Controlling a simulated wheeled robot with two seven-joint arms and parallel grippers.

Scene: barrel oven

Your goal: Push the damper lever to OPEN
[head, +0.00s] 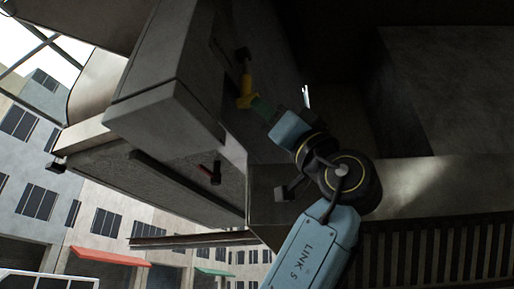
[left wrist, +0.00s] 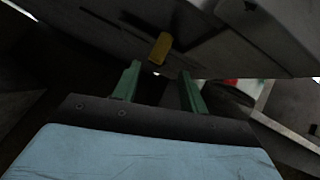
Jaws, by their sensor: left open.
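The damper lever shows as a yellow handle (head: 246,92) on the grey oven face in the head view. Its yellow end also shows in the left wrist view (left wrist: 160,48). My left gripper (head: 259,104) is close beside the yellow handle, with its green fingers pointing at it. In the left wrist view the left gripper (left wrist: 160,69) is open, and the yellow end lies just beyond the gap between the fingertips. I cannot tell whether the fingers touch it. No OPEN marking is readable. My right gripper is not in view.
The oven's grey housing (head: 150,115) fills the middle of the tilted head view. A slatted grille (head: 430,250) is at lower right.

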